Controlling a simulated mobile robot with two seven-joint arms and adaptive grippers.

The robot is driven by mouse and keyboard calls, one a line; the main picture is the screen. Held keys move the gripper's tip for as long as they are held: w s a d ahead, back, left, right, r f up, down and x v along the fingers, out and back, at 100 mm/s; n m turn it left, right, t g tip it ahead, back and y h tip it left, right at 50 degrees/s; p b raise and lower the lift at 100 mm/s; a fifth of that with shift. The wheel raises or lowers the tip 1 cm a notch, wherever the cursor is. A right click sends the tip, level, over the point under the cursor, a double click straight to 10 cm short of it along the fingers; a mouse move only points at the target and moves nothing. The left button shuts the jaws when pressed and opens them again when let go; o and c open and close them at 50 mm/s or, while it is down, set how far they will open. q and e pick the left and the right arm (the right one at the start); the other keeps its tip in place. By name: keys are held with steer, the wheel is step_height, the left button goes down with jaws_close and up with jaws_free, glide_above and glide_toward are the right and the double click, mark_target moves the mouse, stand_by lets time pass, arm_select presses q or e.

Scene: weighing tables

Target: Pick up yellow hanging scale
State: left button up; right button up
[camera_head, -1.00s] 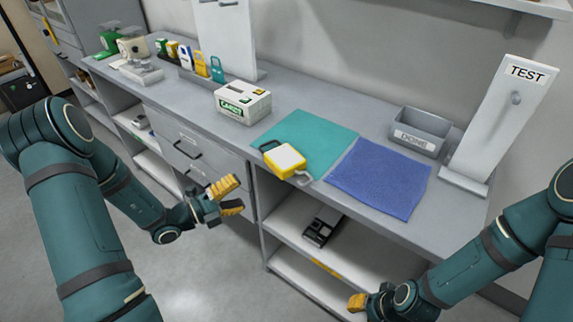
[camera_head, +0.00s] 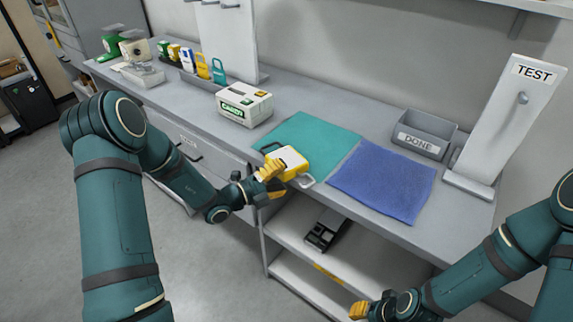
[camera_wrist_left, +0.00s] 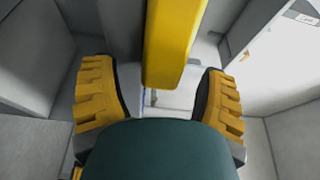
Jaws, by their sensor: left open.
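The yellow hanging scale (camera_head: 286,160), with a white face and grey handles at its ends, lies on the teal mat (camera_head: 326,137) near the table's front edge. My left gripper (camera_head: 271,178) is at that edge, close to the scale's near left side. In the left wrist view the yellow scale (camera_wrist_left: 172,45) shows between and beyond the open fingers (camera_wrist_left: 165,105), with a gap on both sides. Whether anything touches is not clear. My right gripper (camera_head: 358,309) is low at the front right, away from the table top; its jaws are too small to judge.
A blue mat (camera_head: 382,182) lies right of the teal one. Behind are a grey DONE bin (camera_head: 423,134) and a tilted TEST stand (camera_head: 500,120). A white boxed device (camera_head: 244,104) stands left of the teal mat. Several small coloured scales stand in a rack (camera_head: 194,80) farther left.

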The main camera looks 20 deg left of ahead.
arm_select(q)
steer(key=shift+w+d, duration=0.2)
steer(key=shift+w, duration=0.05)
steer(key=shift+c, duration=0.2)
jaws_close()
steer(key=shift+r, duration=0.1)
step_height(320, 180, up, 10)
steer(key=p, duration=0.2)
steer(key=shift+p, duration=0.4)
